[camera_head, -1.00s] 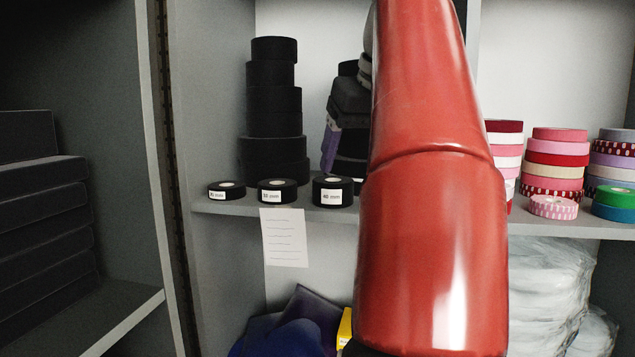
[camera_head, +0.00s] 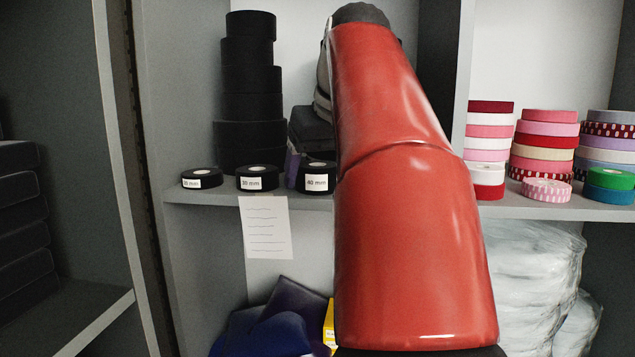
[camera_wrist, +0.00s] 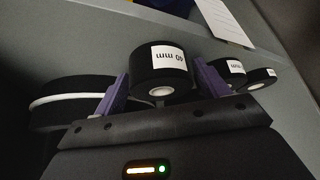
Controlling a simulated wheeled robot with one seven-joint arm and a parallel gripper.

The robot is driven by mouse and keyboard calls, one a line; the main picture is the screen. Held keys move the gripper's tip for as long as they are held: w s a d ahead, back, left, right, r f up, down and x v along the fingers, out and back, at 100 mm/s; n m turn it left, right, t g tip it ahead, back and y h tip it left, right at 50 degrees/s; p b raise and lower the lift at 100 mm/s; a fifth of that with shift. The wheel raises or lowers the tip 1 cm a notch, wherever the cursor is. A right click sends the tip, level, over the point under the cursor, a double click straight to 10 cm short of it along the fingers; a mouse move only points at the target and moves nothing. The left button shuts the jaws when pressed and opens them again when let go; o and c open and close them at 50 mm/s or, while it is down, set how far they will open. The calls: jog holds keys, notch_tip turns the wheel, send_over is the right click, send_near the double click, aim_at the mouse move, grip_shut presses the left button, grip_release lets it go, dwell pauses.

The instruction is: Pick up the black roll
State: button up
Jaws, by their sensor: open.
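Three short black rolls with white labels stand in a row on the shelf edge in the head view: a left one (camera_head: 201,178), a middle one (camera_head: 257,178) and a right one (camera_head: 310,184) partly covered by my arm. In the wrist view, the black roll marked 40 mm (camera_wrist: 172,82) lies between the two purple fingers of my gripper (camera_wrist: 161,72). The jaws are open, one finger on each side of it; whether they touch it I cannot tell. The two other labelled rolls (camera_wrist: 229,72) (camera_wrist: 262,78) are to its right.
A tall stack of black rolls (camera_head: 250,105) stands behind the row. In the wrist view, a large black roll with a white band (camera_wrist: 65,105) is close to the left finger. A paper sheet (camera_head: 265,228) hangs from the shelf edge. Pink, red and white rolls (camera_head: 548,145) are at the right.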

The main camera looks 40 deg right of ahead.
jog(key=shift+c, duration=0.4)
jog(key=c, duration=0.7)
